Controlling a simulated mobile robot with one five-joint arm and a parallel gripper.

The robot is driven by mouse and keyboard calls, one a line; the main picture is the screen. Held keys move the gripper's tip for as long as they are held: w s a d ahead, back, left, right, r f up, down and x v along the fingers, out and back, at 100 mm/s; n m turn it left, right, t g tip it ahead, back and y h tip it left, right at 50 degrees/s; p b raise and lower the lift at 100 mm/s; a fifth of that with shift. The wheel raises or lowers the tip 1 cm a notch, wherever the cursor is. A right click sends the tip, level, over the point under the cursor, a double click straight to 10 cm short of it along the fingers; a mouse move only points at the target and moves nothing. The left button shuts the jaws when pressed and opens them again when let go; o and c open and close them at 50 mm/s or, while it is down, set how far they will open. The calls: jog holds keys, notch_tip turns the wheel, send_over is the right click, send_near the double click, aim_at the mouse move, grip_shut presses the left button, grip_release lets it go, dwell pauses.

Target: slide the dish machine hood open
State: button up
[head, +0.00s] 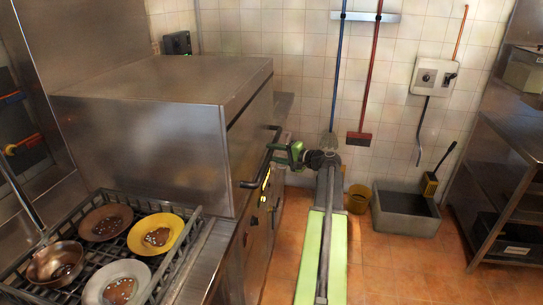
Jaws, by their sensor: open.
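The dish machine hood (150,130) is a large stainless steel box at centre left in the head view. It sits low, its lower edge close to the counter level. A dark bar handle (258,168) runs along its right-hand face. My gripper (275,149), with a green part behind it, is at the handle's far portion, reaching in from the right. Its jaws are open. The fingertips are small and dark against the handle, so I cannot tell whether the bar lies between them or whether they touch it.
A dish rack (187,243) with dirty plates and a bowl stands on the counter at lower left. A grey basin (406,226) and a yellowish bucket (358,197) stand by the back wall. A steel shelf (505,150) is at right.

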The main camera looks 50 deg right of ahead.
jog(key=shift+x, duration=1)
grip_shut()
dwell(0.7)
